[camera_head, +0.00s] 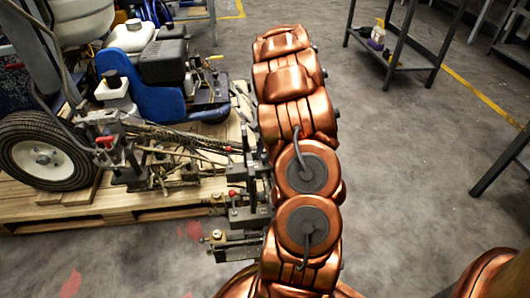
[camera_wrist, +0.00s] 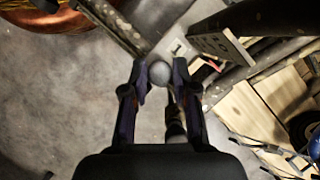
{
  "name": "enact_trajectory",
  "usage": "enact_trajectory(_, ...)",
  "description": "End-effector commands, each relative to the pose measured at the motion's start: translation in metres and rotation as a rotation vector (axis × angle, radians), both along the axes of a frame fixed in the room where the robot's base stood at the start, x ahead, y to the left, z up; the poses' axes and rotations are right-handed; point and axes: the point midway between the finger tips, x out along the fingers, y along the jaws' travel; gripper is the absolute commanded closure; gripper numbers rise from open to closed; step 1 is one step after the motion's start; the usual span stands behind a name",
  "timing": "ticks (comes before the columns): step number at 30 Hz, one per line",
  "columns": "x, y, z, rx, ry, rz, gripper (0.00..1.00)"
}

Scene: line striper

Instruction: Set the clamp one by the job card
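In the wrist view, a grey ball knob (camera_wrist: 159,74) sits between the two fingertips of my gripper (camera_wrist: 160,72). The fingers are drawn in and their inner faces appear to meet the knob on both sides. A pale plate marked "1" (camera_wrist: 179,47) lies just beyond the knob. In the head view, clamp hardware with a red knob (camera_head: 233,193) and a brass-coloured knob (camera_head: 217,235) stands left of my arm, on the striper's side. My arm hides my gripper there. The clamp's lever and setting are not clear. I cannot make out a job card.
The line striper (camera_head: 165,75) stands on a wooden pallet (camera_head: 150,205) at left, with a wheel (camera_head: 45,150) at its side. Dark metal bars (camera_wrist: 255,60) run close to my gripper's right. A metal table (camera_head: 400,50) stands at the back right. The floor right of my arm is clear.

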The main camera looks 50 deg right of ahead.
Motion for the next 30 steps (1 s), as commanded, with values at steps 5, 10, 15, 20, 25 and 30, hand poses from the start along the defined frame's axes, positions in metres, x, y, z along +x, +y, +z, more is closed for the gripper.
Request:
enact_trajectory(5, 0.0, 0.0, 0.0, 0.0, 0.0, 0.0, 0.94)
enact_trajectory(10, 0.0, 0.0, 0.0, 0.0, 0.0, 0.0, 1.0)
enact_trajectory(15, 0.0, 0.0, 0.0, 0.0, 0.0, 0.0, 1.0)
enact_trajectory(20, 0.0, 0.0, 0.0, 0.001, 0.0, 0.0, 1.0)
enact_trajectory(25, -0.005, 0.005, 0.002, 0.002, 0.003, 0.0, 1.0)
enact_trajectory(30, -0.014, 0.012, 0.002, 0.004, 0.004, -0.001, 1.0)
